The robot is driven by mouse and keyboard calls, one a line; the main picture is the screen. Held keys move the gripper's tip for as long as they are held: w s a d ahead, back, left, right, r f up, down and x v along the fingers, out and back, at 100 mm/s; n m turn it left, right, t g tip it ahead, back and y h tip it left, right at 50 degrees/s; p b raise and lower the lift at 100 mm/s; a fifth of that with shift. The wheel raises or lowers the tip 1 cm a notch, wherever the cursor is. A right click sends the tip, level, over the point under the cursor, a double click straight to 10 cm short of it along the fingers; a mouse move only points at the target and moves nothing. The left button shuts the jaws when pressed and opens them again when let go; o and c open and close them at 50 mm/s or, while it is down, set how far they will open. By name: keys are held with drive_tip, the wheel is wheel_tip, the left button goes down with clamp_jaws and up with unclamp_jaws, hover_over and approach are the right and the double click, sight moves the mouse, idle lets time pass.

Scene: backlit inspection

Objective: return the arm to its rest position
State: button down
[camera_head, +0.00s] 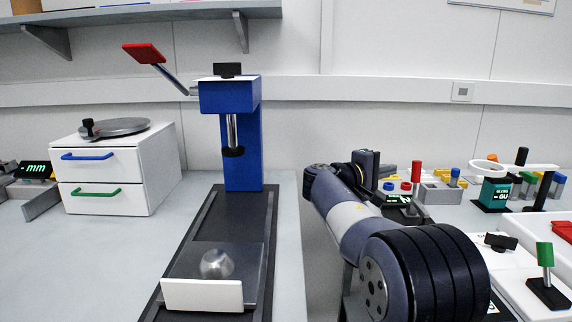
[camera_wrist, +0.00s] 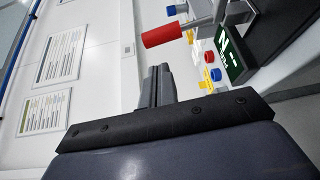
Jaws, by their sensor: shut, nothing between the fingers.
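My gripper (camera_wrist: 157,85) is shut and empty in the wrist view, its two dark fingers together. My arm rises from the right of the table in the head view and bends at the elbow. Its wrist end (camera_head: 366,172) is at mid-picture, right of the blue press. The wrist view is turned on its side. A red cylindrical handle (camera_wrist: 163,34) shows just beyond the fingertips, apart from them as far as I can tell. In the head view my own arm hides part of the table behind it.
A blue press (camera_head: 243,140) with a red-ended lever stands left of the arm, a metal ball (camera_head: 216,264) at its front. A white drawer unit (camera_head: 117,170) stands farther left. Small gauges, a green-lit display (camera_head: 495,193) and coloured pegs crowd the right. The left front table is clear.

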drive_tip(key=w+d+f+n+g+p, duration=0.1)
drive_tip(key=w+d+n+p, duration=0.1)
drive_tip(key=p, duration=0.4)
drive_tip(key=w+d+f+n+g+y+p, duration=0.1)
drive_tip(key=w+d+n+p, duration=0.1)
drive_tip(key=p, duration=0.5)
drive_tip(key=w+d+f+n+g+y+p, duration=0.1)
drive_tip(key=w+n+g+p, duration=0.1)
drive_tip(key=w+p, duration=0.2)
drive_tip(key=shift+w+d+f+p, duration=0.25)
drive_tip(key=shift+d+f+p, duration=0.15)
drive_tip(key=shift+p, duration=1.25)
drive_tip(key=p, duration=0.1)
drive_tip(key=f+p, duration=0.1)
drive_tip(key=shift+w+n+g+y+p, duration=0.25)
drive_tip(key=shift+n+g+y+p, duration=0.05)
drive_tip(key=shift+n+g+p, duration=0.1)
drive_tip(key=shift+f, duration=0.3)
drive_tip(key=shift+f, duration=0.1)
